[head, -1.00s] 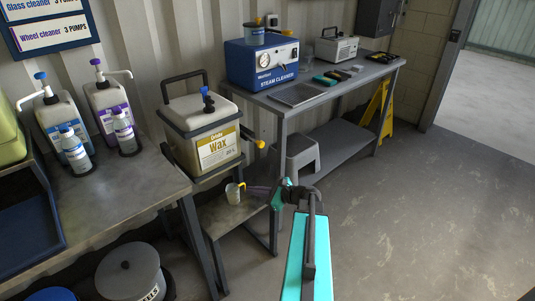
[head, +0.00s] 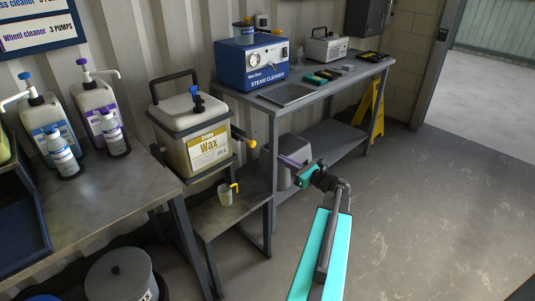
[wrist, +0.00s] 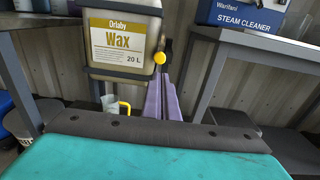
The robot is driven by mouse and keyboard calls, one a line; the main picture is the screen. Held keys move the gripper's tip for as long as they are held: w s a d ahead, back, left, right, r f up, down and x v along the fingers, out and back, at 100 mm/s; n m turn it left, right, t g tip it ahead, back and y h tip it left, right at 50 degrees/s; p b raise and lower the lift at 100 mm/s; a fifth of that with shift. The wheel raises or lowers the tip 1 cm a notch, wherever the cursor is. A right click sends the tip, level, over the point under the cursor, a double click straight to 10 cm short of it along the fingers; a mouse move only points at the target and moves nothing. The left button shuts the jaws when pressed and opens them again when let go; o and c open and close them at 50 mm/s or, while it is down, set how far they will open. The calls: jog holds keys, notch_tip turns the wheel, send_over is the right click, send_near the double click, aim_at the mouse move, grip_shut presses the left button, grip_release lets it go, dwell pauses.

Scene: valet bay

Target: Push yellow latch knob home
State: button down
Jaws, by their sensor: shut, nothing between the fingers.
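The yellow knob (head: 251,143) sits at the end of a dark stem on the right side of the Wax container (head: 190,143). In the wrist view the yellow knob (wrist: 159,58) is just above and left of the tips of my purple fingers. My gripper (head: 281,158) is to the right of the knob and a little lower in the head view, apart from it as far as I can tell. The fingers (wrist: 163,92) are together with nothing between them. Whether the knob is fully in cannot be told.
A small cup with a yellow handle (head: 226,193) stands on the low shelf (head: 240,216) below the container. A bench (head: 290,106) with the blue steam cleaner (head: 252,64) stands at the right. A grey step stool (head: 285,173) is under it. The floor at right is clear.

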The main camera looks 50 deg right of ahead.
aim_at(254, 145)
jog(key=w, duration=0.4)
jog(key=w+p, duration=0.1)
jog(key=w, duration=0.9)
jog(key=shift+d+f+p, duration=0.2)
jog(key=shift+f+p, duration=0.1)
jog(key=shift+p, duration=0.1)
jog(key=shift+s, duration=0.1)
